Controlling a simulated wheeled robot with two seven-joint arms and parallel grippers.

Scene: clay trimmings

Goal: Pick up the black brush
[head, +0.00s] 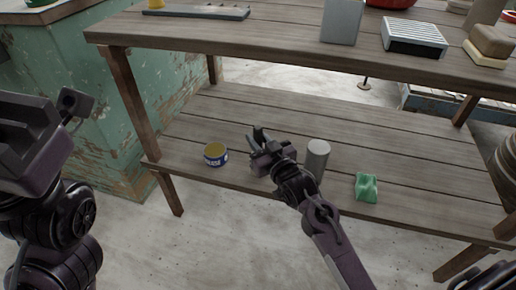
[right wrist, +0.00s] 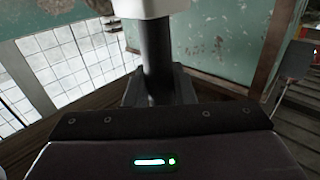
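My right gripper (head: 257,137) is low over the front of the lower shelf, between a yellow-topped tin and a grey cylinder. In the right wrist view, its two fingers (right wrist: 158,82) stand close against both sides of a dark upright handle with a pale block on top. I take this for the black brush (right wrist: 156,45). Its lower end is hidden by my gripper. In the head view I cannot make the brush out clearly from the dark fingers. My left gripper (head: 40,125) is large at the left edge, away from the shelf; its fingers do not show clearly.
The tin (head: 215,155), the grey cylinder (head: 317,157) and a green block (head: 366,187) stand on the lower shelf (head: 420,170). A worn green cabinet (head: 110,130) is at the left. The shelf's back middle is clear.

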